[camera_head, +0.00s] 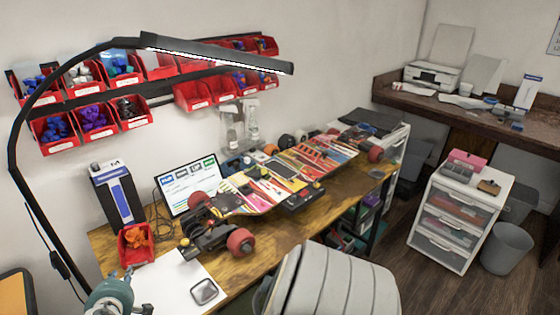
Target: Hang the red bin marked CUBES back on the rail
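A red bin (136,244) stands upright on the wooden bench at the left, with orange pieces inside. Its front label is too small to read. Red bins hang in two rows on dark rails on the wall. The lower rail (155,93) has a bare stretch between the bin with dark pieces (129,112) and the empty-looking bin (192,97) to its right. I can make out no gripper fingers in this view, and nothing is touching the red bin on the bench.
A black lamp arm (15,140) arches in front of the wall bins. A dark blue-and-white box (117,194), a screen (188,186) and skateboards (265,187) crowd the bench. A white sheet (160,288) lies in front. A grey ribbed chair back (335,285) stands at the bench's front.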

